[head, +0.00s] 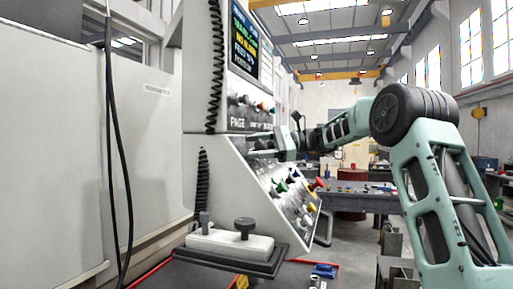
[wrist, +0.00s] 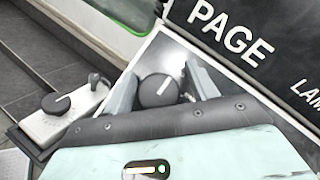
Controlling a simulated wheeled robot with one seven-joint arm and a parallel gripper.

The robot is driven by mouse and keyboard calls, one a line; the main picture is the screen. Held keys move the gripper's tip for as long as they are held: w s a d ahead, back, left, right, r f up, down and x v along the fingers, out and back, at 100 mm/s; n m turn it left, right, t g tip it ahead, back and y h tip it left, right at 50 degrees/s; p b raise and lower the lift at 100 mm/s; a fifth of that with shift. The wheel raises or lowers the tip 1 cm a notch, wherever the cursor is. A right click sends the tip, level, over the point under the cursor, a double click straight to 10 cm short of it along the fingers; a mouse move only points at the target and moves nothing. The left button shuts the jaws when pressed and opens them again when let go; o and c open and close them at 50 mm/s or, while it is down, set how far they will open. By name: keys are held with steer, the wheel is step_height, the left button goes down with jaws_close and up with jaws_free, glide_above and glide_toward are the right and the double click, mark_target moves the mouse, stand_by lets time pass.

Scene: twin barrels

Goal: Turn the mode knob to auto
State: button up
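The mode knob (wrist: 157,91) is a round black knob with a white pointer line on the grey sloping panel, left of the "PAGE" lettering. The line points to the upper right in the wrist view. My gripper (wrist: 161,76) is open, with one finger on each side of the knob. The left finger is close to the knob's edge; I cannot tell whether it touches. A small gap shows on the right. In the head view my gripper (head: 253,146) is at the machine's panel, below the screen, and hides the knob. No mode labels are readable.
The lower sloping panel (head: 290,195) carries several coloured buttons, including a red one (head: 316,184). A white box with a black dial (head: 244,226) sits on a dark ledge below; it also shows in the wrist view (wrist: 58,115). A coiled black cable (head: 202,180) hangs at left.

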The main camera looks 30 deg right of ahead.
steer(key=shift+f, duration=0.1)
steer(key=b+v, duration=0.3)
steer(key=v, duration=1.4)
steer(key=shift+d, duration=0.2)
